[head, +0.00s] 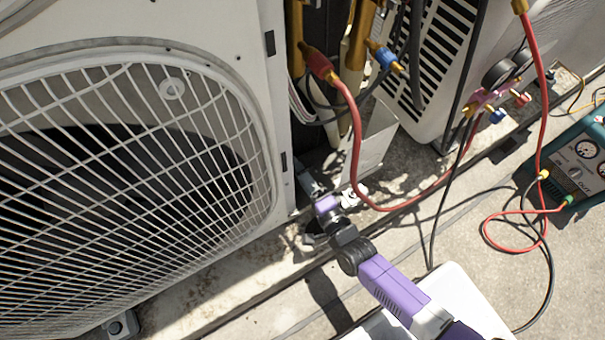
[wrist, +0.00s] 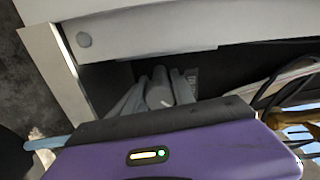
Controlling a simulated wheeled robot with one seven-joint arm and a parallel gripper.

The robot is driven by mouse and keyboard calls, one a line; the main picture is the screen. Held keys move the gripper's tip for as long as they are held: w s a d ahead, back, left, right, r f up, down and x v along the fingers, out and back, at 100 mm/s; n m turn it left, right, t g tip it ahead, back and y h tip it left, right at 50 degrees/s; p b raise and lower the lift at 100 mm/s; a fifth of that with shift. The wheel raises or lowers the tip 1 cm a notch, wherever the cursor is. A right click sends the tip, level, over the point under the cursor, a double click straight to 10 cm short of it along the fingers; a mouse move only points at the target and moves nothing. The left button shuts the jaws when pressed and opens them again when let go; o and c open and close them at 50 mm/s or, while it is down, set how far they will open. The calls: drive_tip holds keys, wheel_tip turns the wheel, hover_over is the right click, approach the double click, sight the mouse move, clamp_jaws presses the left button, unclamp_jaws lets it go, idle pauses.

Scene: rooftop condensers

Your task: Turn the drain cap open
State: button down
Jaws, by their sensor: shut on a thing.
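My gripper (head: 312,186) reaches down to the base of the condenser, at the corner by its open service side. In the wrist view, my gripper's grey fingers (wrist: 157,95) are closed on a small light grey rounded piece between them, which looks like the drain cap (wrist: 159,88). The cap sits low in a dark recess under a pale panel edge. In the head view the cap is hidden or too small to make out beside my gripper. How far the cap is turned cannot be told.
The condenser (head: 262,120) with its fan grille stands close on the left. A red hose (head: 356,150) loops down just right of my gripper. Behind are a second louvred unit (head: 455,45) and a gauge manifold (head: 488,97). A teal machine (head: 572,165) stands at right.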

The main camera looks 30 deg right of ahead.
drive_tip(key=shift+s+f, duration=0.1)
drive_tip(key=c, duration=1.1)
unclamp_jaws()
drive_tip(key=shift+o, duration=0.2)
drive_tip(key=s+p, duration=0.2)
drive_tip(key=s, duration=0.5)
drive_tip(key=shift+s, duration=0.35)
